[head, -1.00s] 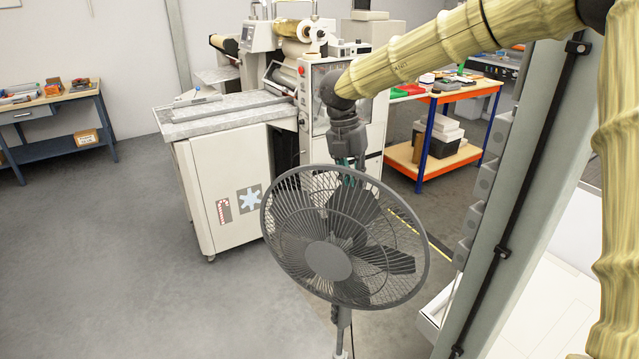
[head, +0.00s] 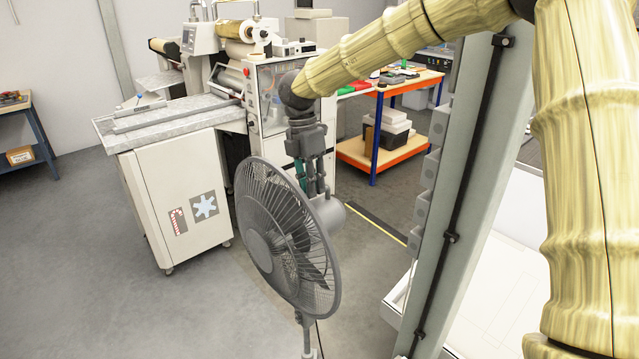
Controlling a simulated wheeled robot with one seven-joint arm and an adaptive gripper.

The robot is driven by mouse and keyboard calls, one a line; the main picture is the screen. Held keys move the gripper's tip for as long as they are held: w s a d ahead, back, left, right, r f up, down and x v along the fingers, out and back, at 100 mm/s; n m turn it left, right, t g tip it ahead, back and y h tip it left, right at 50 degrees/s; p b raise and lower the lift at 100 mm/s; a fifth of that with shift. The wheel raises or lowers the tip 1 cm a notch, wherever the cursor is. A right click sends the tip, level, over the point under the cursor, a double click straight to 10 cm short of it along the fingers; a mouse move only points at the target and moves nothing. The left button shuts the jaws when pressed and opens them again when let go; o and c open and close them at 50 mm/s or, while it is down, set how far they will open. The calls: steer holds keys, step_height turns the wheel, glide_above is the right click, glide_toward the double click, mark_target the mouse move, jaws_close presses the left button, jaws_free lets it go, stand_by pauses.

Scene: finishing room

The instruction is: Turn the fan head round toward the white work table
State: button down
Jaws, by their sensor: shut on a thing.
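The grey fan (head: 287,240) stands on a thin pole at the picture's middle. Its round cage faces left and somewhat toward me, and the motor housing shows behind it on the right. My gripper (head: 315,186) points down from above and is shut at the upper right of the fan head, beside the housing. The cage rim partly hides the fingertips, so the exact part gripped is unclear. A white work table (head: 506,282) shows at the lower right, partly hidden by a post and my arm.
A grey-green post (head: 468,190) with a black cable stands between the fan and the white table. A large cream machine (head: 180,185) with rollers stands behind left. An orange-edged workbench (head: 393,155) is behind right. The floor left of the fan is clear.

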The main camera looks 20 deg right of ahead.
stand_by(0.4)
steer(key=c, duration=1.5)
jaws_free()
steer(key=shift+d, duration=0.15)
steer(key=shift+r, duration=0.15)
steer(key=r, duration=0.3)
steer(key=w+r, duration=0.1)
steer(key=r, duration=0.3)
steer(key=w+r, duration=0.1)
steer(key=r, duration=0.3)
steer(key=shift+w+a+r, duration=0.15)
steer(key=shift+a+r, duration=0.05)
steer(key=shift+a, duration=0.2)
